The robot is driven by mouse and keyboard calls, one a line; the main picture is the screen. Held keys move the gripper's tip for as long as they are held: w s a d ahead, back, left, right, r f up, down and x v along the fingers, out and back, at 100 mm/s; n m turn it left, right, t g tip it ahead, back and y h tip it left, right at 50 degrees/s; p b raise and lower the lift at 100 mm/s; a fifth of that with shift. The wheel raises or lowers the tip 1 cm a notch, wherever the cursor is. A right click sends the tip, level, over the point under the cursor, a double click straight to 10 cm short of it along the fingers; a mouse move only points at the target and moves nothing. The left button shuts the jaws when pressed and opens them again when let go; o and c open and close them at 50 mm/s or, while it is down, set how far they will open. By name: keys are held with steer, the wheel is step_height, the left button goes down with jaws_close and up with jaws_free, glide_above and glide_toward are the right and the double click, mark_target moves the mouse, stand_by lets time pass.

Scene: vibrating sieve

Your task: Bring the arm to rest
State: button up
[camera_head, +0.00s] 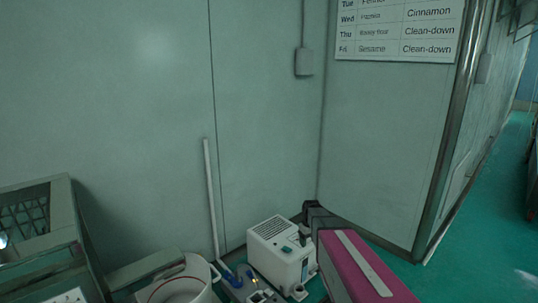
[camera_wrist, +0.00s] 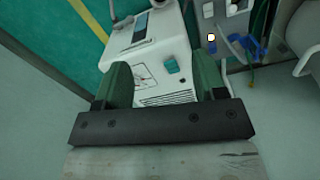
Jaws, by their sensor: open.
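My gripper (camera_wrist: 163,88) shows in the wrist view with two green fingers set apart and nothing between them. Beyond the fingers is a white machine (camera_wrist: 150,48) with a teal button and a vented panel. I cannot tell how far the fingers are from it. The same white machine (camera_head: 280,250) stands on the floor by the wall in the head view. My gripper does not show clearly in the head view.
A metal frame (camera_head: 35,235) is far left. Green floor (camera_head: 470,245) is clear at right.

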steer(key=s+r+m, duration=0.3)
steer(key=s, duration=0.7)
steer(key=s+r+m, duration=0.3)
steer(key=s, duration=0.7)
steer(key=shift+s, duration=0.25)
